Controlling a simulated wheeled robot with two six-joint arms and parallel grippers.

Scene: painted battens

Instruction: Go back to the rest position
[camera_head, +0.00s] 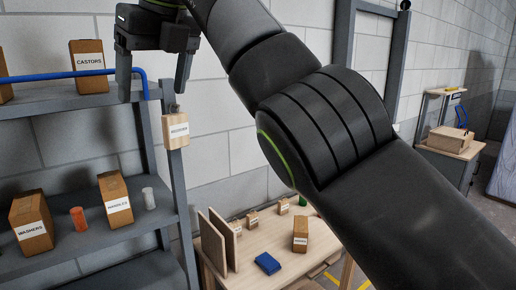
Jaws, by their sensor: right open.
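My right gripper (155,72) is at the upper left of the head view, in front of the shelf unit. Its two fingers point down and stand apart, with nothing between them. My right arm reaches from the lower right corner up to the top of the view and hides much of the middle and right. My left gripper does not show.
A grey shelf unit (95,243) at left bears cartons, including a castors carton (88,66), a handles carton (116,200) and a washers carton (31,222). A wooden table (245,275) with a blue item (267,263) stands behind my arm. A workbench (448,160) is far right.

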